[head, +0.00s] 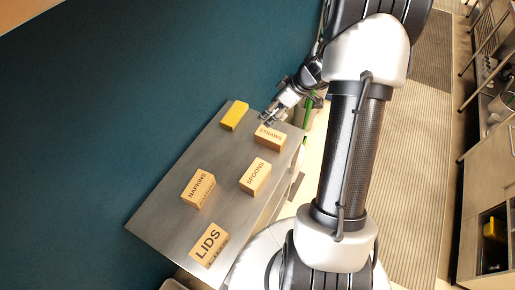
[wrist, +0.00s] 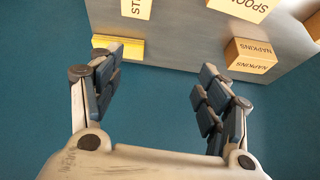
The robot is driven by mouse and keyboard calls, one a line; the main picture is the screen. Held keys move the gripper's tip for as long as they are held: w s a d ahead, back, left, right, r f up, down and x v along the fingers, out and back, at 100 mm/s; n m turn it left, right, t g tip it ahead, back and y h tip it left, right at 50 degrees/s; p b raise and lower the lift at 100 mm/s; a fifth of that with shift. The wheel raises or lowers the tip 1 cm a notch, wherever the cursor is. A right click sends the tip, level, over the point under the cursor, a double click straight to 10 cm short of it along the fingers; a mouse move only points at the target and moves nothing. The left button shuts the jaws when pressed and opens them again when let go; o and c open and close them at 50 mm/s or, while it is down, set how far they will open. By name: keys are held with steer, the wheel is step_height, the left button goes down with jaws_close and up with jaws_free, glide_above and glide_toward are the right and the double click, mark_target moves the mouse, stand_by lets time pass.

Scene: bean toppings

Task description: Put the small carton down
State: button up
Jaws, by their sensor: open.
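A small plain yellow carton (head: 235,116) lies at the far end of the metal table (head: 165,219). In the wrist view the yellow carton (wrist: 132,50) is at the table edge, partly hidden behind the left finger. My gripper (head: 268,117) is beside the far end of the table, between the yellow carton and the STRAWS box (head: 269,139) in the picture. In the wrist view my gripper (wrist: 162,62) has its fingers wide apart with nothing between them. I cannot tell whether a finger touches the yellow carton.
The SPOONS box (head: 254,177), the NAPKINS box (head: 197,190) and the LIDS box (head: 208,246) stand on the table. Bare metal shows between the yellow carton and the NAPKINS box. A teal floor or wall surface borders the table. Shelves stand at the far right.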

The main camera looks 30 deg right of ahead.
steer(key=s+a+r+m+g, duration=0.1)
steer(key=s+a+r, duration=0.3)
steer(key=a+r, duration=0.4)
steer(key=s+a+r, duration=0.4)
steer(key=a+r, duration=0.4)
steer(key=s+a+r+m+h, duration=0.1)
steer(key=s+a+r+m, duration=0.1)
steer(key=s, duration=0.6)
steer(key=s+a+r+m+h, duration=0.2)
steer(key=s+a+r, duration=0.1)
steer(key=s, duration=0.5)
steer(key=shift+a+m+t, duration=0.3)
steer(key=shift+a+t, duration=0.1)
steer(key=shift+a, duration=0.1)
steer(key=shift+r, duration=0.1)
